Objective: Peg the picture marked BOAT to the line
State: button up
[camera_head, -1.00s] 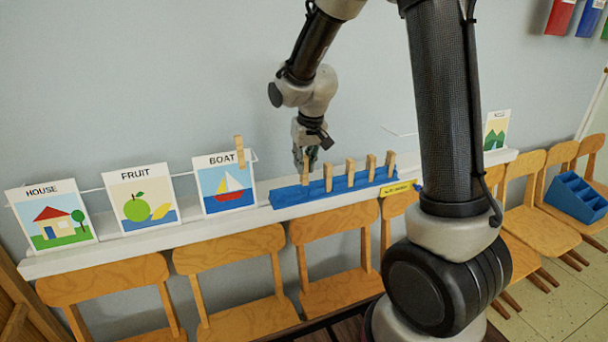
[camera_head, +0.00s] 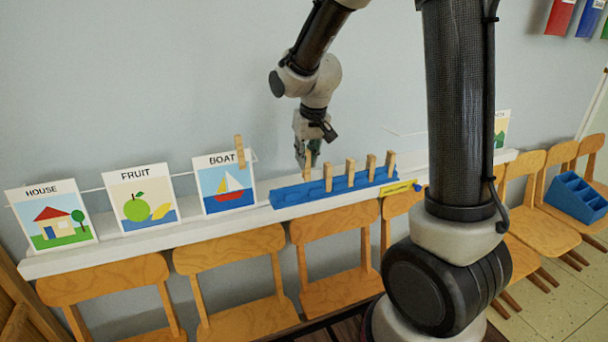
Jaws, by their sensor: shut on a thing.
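The picture marked BOAT (camera_head: 224,184) shows a red and yellow sailboat. It stands upright at the line (camera_head: 185,171), third from the left, with a wooden peg (camera_head: 240,151) at its top right corner. A blue rack (camera_head: 345,188) on the white ledge holds several upright wooden pegs (camera_head: 350,172). My gripper (camera_head: 307,158) is above the left end of the rack, shut on a wooden peg (camera_head: 309,161) that is partly hidden by the fingers.
Pictures marked HOUSE (camera_head: 50,215) and FRUIT (camera_head: 139,199) stand left of BOAT. Another picture (camera_head: 501,130) is far right, partly hidden by my arm. The white ledge (camera_head: 155,233) runs above wooden chairs (camera_head: 243,270). A yellow label (camera_head: 397,188) is by the rack.

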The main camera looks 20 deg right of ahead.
jog(key=s, duration=0.3)
jog(key=shift+s+r, duration=0.3)
jog(key=shift+r, duration=0.05)
dwell(0.8)
